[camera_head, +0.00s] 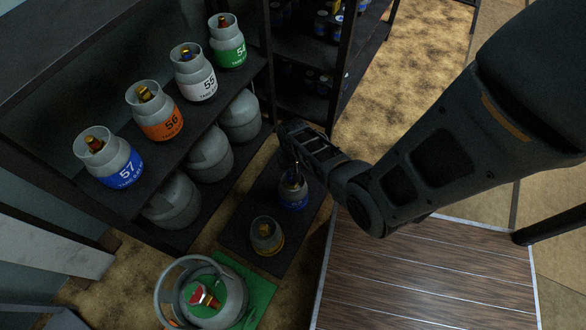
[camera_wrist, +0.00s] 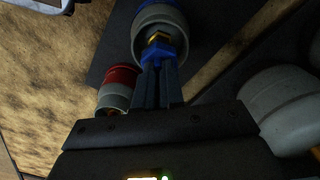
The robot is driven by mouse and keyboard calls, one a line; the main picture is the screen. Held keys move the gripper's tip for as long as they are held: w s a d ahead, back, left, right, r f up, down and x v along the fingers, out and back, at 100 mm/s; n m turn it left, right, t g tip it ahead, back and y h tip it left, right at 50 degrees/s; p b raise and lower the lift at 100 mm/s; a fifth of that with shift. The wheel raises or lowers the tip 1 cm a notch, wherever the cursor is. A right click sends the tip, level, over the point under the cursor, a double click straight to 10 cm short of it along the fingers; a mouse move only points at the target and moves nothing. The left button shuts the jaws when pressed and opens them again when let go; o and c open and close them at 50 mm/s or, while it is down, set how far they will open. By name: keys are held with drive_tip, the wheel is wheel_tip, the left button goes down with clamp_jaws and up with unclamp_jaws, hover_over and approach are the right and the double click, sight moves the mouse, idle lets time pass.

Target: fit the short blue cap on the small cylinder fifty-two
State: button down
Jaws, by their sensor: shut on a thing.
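My gripper (camera_wrist: 158,80) is shut on the short blue cap (camera_wrist: 157,51), mostly hidden between the fingertips. The cap is right at the brass valve of a small blue-banded cylinder (camera_wrist: 160,17); I cannot tell whether it is seated on the valve. In the head view, this grey cylinder (camera_head: 293,196) stands upright on a dark low platform, and my gripper (camera_head: 290,165) is just above it. Its number is not readable, so I cannot confirm it is fifty-two.
A yellow-banded small cylinder (camera_head: 267,238) stands nearer on the platform (camera_head: 240,222). A red-banded cylinder (camera_wrist: 118,88) is left of my fingers in the wrist view. A shelf (camera_head: 200,135) at left holds several cylinders. A larger cylinder (camera_head: 218,300) stands on a green base.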

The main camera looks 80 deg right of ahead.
drive_tip(key=shift+f+b, duration=1.5)
drive_tip(key=shift+f, duration=0.3)
drive_tip(key=c, duration=1.2)
unclamp_jaws()
drive_tip(key=shift+o, duration=0.2)
drive_tip(key=shift+r, duration=0.15)
wheel_tip(320, 180, up, 8)
drive_tip(key=p, duration=0.3)
drive_tip(key=shift+p, duration=0.35)
drive_tip(key=shift+a+f, duration=0.1)
drive_tip(key=shift+f, duration=0.1)
